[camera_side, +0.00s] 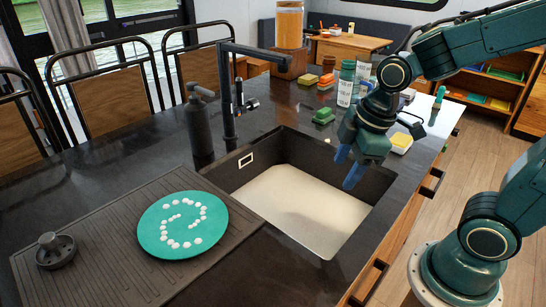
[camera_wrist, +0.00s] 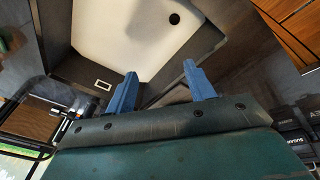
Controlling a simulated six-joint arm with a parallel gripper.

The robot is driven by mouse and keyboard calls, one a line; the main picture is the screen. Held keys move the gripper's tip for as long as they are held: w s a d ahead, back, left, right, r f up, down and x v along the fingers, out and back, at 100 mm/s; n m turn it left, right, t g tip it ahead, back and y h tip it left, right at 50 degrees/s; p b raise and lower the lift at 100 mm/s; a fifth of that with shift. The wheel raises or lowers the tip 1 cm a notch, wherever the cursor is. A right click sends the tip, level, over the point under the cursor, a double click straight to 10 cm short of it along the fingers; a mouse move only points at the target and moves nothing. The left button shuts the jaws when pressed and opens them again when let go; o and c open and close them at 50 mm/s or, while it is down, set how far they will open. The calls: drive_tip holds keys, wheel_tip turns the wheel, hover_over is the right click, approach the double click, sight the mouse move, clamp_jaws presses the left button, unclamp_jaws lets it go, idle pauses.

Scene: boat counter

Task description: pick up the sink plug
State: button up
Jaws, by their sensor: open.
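The sink plug (camera_side: 56,250) is a dark round piece with a raised grey knob. It sits upright on the left end of the ribbed drainboard (camera_side: 110,240) in the side view. It does not show in the wrist view. My gripper (camera_side: 348,168) is over the right part of the sink, far to the right of the plug. Its two blue fingers (camera_wrist: 160,70) are apart with nothing between them.
A teal plate (camera_side: 184,252) with several white pieces lies on the drainboard, right of the plug. The sink (camera_side: 300,212) has a drain hole (camera_wrist: 174,18). A tall black tap (camera_side: 228,95) and soap bottle (camera_side: 198,125) stand behind the board. Bottles and boxes stand behind the sink.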

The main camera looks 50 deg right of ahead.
drive_tip(key=w+a+f+n+g, duration=0.2)
drive_tip(key=f+n, duration=0.8)
drive_tip(key=f, duration=0.5)
drive_tip(key=shift+w+f+n+g+y, duration=0.2)
drive_tip(key=shift+w+n+g+y, duration=0.2)
drive_tip(key=shift+w+g, duration=0.25)
drive_tip(key=shift+a+f, duration=0.1)
drive_tip(key=shift+s+a+f, duration=0.1)
drive_tip(key=shift+a+f, duration=0.05)
drive_tip(key=shift+f, duration=1.25)
drive_tip(key=shift+a+f, duration=0.15)
drive_tip(key=shift+f, duration=1.25)
drive_tip(key=shift+a+f, duration=0.15)
drive_tip(key=shift+f, duration=1.2)
drive_tip(key=shift+f, duration=0.1)
drive_tip(key=shift+a+f, duration=0.15)
drive_tip(key=shift+f, duration=1.1)
drive_tip(key=shift+a+f, duration=0.1)
drive_tip(key=shift+f, duration=1.15)
